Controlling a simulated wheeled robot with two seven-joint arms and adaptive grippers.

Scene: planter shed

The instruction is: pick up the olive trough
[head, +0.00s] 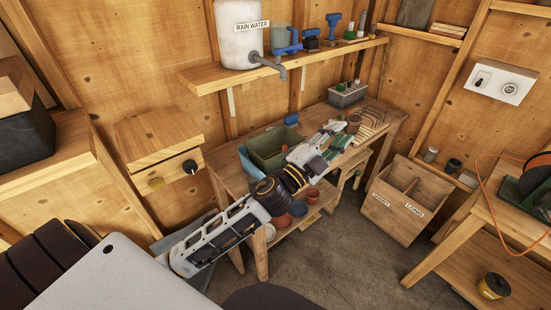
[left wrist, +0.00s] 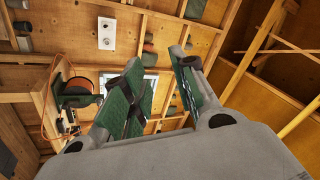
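The olive trough (head: 268,150) is an open, dull green box on the workbench, against its back-left part. My left arm crosses the bench in front of it and hides part of its front right side. My left gripper (head: 335,137) is to the right of the trough and apart from it, above the bench. In the left wrist view the left gripper (left wrist: 157,62) has its two green-padded fingers spread, with nothing between them. The trough cannot be made out in that view. My right gripper is not in view.
The workbench (head: 232,182) also holds a grey caddy (head: 347,94), small pots and a wooden slatted rack (head: 371,124). A shelf (head: 230,77) with a rain water tank (head: 240,35) hangs above. A divided wooden bin (head: 402,205) stands right; the floor between is clear.

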